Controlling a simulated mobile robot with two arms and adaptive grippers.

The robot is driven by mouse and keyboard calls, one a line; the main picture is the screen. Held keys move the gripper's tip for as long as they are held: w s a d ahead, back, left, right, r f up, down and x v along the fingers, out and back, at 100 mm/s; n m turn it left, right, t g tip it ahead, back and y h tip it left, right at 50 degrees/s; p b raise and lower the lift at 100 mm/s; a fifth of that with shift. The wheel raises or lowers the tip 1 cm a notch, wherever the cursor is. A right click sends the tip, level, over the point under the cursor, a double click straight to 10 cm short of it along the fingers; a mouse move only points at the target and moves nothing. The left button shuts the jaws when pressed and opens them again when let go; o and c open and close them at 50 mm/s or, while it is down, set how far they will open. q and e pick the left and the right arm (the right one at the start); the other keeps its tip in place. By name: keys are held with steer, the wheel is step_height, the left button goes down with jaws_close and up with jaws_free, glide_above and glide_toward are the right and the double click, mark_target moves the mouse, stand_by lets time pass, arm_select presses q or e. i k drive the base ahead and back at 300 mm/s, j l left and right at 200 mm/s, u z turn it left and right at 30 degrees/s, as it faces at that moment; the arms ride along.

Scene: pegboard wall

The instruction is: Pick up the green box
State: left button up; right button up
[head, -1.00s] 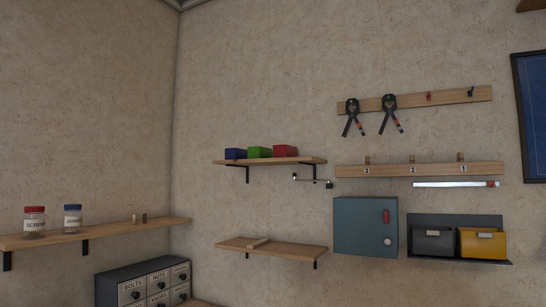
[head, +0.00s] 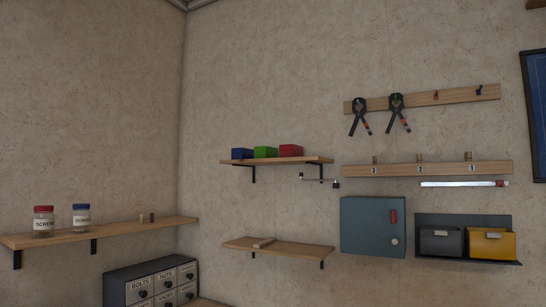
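The green box (head: 266,152) sits on the upper wooden shelf (head: 277,161) in the middle of the head view. It stands between a blue box (head: 242,154) on its left and a red box (head: 291,151) on its right. Neither of my grippers shows in the head view.
Below is a lower shelf (head: 279,250) with a small flat piece on it. To the right are a grey-blue cabinet (head: 368,228), two bins (head: 491,244) and rails with clamps (head: 396,113). At left, a shelf (head: 100,234) holds two jars. A drawer unit (head: 152,284) stands below.

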mark_target(260, 152)
steer(key=i+u, duration=0.15)
steer(key=u, duration=0.25)
steer(key=i+u, duration=0.2)
steer(key=u, duration=0.2)
steer(key=i+u, duration=0.15)
steer(key=u, duration=0.25)
